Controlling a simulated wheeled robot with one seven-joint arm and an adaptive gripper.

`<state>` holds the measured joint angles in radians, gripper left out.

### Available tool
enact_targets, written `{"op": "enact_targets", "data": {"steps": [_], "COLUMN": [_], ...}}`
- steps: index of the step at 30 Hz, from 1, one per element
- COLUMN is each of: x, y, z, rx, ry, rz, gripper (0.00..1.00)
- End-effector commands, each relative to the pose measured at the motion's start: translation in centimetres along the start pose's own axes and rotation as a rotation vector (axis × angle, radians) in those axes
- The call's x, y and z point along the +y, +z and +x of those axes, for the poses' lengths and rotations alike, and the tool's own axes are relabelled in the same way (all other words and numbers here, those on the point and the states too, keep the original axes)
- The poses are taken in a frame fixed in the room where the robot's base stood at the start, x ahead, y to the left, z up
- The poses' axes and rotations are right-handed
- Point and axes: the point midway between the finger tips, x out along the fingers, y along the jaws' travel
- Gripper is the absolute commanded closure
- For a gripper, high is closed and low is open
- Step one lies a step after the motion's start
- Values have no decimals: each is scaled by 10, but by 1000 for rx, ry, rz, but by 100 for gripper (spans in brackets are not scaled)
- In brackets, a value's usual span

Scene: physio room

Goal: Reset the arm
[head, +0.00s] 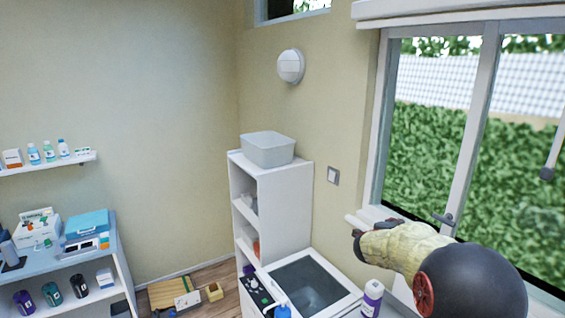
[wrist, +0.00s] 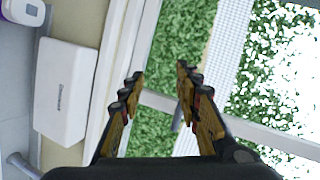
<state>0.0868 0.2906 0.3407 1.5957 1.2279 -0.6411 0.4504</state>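My arm (head: 462,282) reaches in from the lower right of the head view, in front of the window. Its end points left and away from the camera, so the fingers are mostly hidden there. In the wrist view my gripper (wrist: 159,75) has its two yellow-and-black fingers well apart, with nothing between them. It is open and empty. Behind the fingers are the window frame and green hedge.
A white bottle with a purple label (head: 372,298) stands below my arm, near a glass-topped white unit (head: 352,292). A white shelf unit (head: 300,190) bears a grey bin (head: 267,150). The window (head: 425,130) is close on the right. A white box (wrist: 65,92) shows in the wrist view.

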Motion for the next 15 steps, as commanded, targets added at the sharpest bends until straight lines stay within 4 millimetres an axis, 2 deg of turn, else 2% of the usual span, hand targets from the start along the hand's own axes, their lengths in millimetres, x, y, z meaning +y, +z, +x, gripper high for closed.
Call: {"op": "enact_targets", "data": {"steps": [1,3,7,11,15], "x": [15,29,57,93,135], "y": [19,44,80,100,100], "z": [-4,-17,-60,-117,-183], "rx": [-80,-201,-423,-635,-827], "ry": [25,49,79,101,120], "rz": [-76,-187,-395,-612,-834], "gripper": [67,67,67,67,67]}}
